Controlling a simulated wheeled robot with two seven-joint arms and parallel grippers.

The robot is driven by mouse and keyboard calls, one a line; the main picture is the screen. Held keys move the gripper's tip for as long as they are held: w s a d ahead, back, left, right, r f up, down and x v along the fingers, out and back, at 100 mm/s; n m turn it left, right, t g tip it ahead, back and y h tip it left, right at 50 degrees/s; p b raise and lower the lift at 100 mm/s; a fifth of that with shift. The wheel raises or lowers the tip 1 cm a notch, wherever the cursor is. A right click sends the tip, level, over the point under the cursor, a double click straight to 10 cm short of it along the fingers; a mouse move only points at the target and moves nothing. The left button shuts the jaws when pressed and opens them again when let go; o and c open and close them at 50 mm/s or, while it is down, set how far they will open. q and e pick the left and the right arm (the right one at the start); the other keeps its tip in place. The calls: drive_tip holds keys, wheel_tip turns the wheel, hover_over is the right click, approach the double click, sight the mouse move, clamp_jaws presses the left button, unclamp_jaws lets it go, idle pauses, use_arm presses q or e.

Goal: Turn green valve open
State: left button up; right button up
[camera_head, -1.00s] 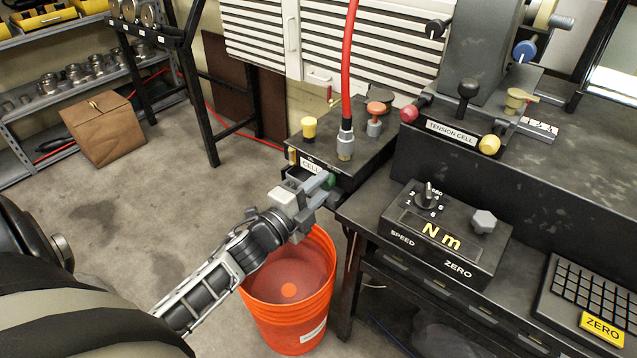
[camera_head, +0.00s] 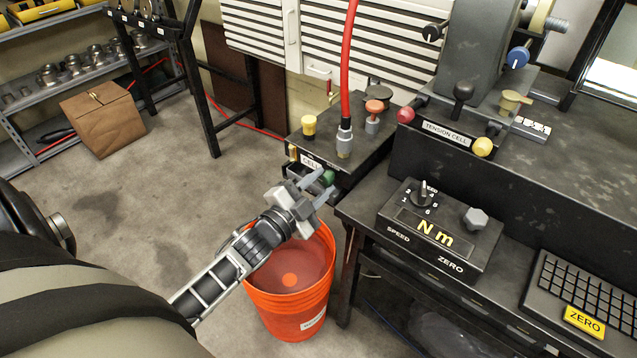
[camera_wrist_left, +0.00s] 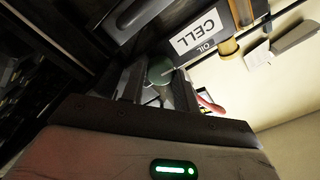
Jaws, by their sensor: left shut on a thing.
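The green valve (camera_head: 328,177) is a small round knob on the front of the dark box labelled CELL (camera_head: 310,163), low at its right end. My left gripper (camera_head: 322,184) reaches it from the front, with one finger on each side, and is shut on it. In the left wrist view the green valve (camera_wrist_left: 160,70) shows between the two fingers (camera_wrist_left: 158,88). Part of the knob is hidden by the fingers. The valve's exact turn angle cannot be told. My right gripper is not in view.
An orange bucket (camera_head: 297,318) stands on the floor beneath my left wrist. A red hose (camera_head: 347,60) rises from the box top, near a yellow knob (camera_head: 309,126) and an orange knob (camera_head: 374,106). The bench with the Nm box (camera_head: 440,225) is to the right.

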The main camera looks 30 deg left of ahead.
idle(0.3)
use_arm(q)
drive_tip(key=o, duration=1)
drive_tip(key=s, duration=0.5)
drive_tip(key=s+a, duration=0.1)
drive_tip(key=s, duration=1)
drive_tip(key=shift+a+f+b, duration=0.2)
drive_tip(key=shift+f+b, duration=0.15)
drive_tip(key=shift+f, duration=0.05)
